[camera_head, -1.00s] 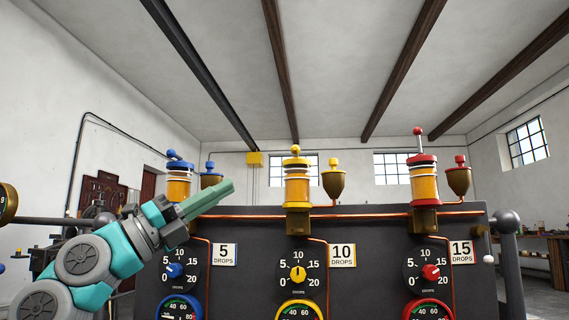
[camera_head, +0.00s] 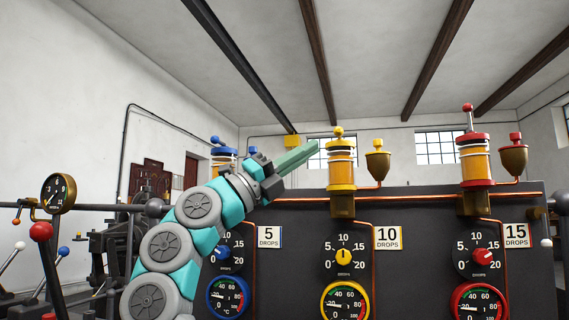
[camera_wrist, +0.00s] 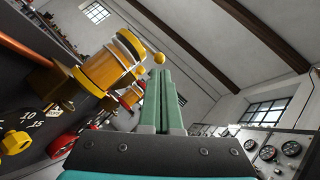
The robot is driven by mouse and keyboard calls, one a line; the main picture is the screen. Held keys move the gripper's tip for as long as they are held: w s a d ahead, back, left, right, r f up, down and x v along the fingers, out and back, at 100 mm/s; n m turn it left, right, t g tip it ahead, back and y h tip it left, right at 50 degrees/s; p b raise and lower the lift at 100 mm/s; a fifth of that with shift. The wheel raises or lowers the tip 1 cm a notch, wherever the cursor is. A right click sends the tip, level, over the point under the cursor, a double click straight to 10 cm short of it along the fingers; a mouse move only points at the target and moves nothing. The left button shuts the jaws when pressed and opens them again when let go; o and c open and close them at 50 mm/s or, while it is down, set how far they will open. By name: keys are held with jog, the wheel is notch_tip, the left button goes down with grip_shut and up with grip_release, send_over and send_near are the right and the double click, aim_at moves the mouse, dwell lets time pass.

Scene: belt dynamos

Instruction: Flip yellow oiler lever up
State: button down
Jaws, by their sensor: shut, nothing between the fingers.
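The yellow oiler (camera_head: 341,172) is an amber glass cylinder with yellow caps, at the middle of the dark panel. Its yellow ball-ended lever (camera_head: 338,131) sits low against the top cap, not standing tall like the red one. In the wrist view the oiler (camera_wrist: 108,72) is tilted at left, and the lever's ball (camera_wrist: 159,58) sticks out beyond its cap. My gripper (camera_head: 314,147) is shut and empty, its green fingers just left of the oiler's top in the head view. In the wrist view the fingertips (camera_wrist: 163,75) are just below the ball; contact cannot be told.
The red oiler (camera_head: 474,163) at right has its lever (camera_head: 468,116) upright. The blue oiler (camera_head: 223,155) at left is partly behind my arm. A yellow cup (camera_head: 377,163) stands right of the yellow oiler. A copper pipe (camera_head: 410,194) runs along the panel's top.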

aim_at(339, 135)
jog(key=shift+p+x, duration=0.35)
jog(key=shift+x, duration=2)
